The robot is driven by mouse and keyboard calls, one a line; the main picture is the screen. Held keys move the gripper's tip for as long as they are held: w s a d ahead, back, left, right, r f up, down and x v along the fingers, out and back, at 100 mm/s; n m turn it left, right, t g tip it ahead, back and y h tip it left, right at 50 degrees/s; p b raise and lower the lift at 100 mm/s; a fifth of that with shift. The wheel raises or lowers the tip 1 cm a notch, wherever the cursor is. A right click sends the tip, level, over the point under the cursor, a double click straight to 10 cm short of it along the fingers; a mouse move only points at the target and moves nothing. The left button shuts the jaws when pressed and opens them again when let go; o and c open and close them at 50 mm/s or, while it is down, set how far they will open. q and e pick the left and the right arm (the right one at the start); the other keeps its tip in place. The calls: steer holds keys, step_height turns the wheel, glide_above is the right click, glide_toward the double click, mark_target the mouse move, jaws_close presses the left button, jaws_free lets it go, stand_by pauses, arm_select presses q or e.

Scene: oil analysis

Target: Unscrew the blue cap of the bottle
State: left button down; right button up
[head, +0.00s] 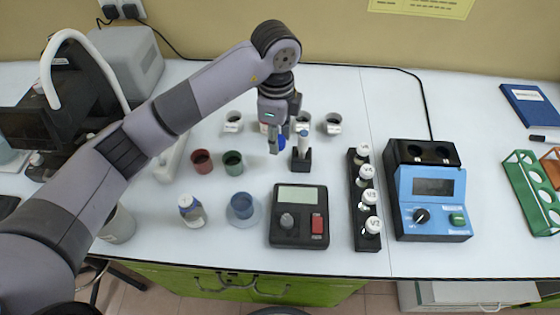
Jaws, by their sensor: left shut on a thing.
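A small clear bottle (191,212) with a blue-and-white label stands upright on the white table, left of a blue cup. Its top looks pale, and I cannot make out a blue cap on it. My left gripper (284,138) is far from this bottle, up and to the right, pointing down near the back cups. A small blue round piece (281,143), which looks like the cap, shows at its fingertips, partly hidden by the fingers. The gripper is shut on it. My right gripper is not in view.
A black holder with a slim upright tool (301,157) stands just right of the gripper. Red (201,161) and green (233,163) cups, a blue cup (242,206) on a saucer, a scale-like device (298,216), a vial rack (365,200) and a blue instrument (432,200) stand around.

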mark_target(277, 170)
arm_select(q)
step_height(277, 170, down, 10)
steer(key=shift+r+p, duration=0.1)
steer(key=shift+p, duration=0.7)
steer(key=shift+f, duration=0.2)
steer(key=shift+f, duration=0.1)
steer(key=shift+f, duration=0.15)
steer(key=c, duration=1.2)
jaws_free()
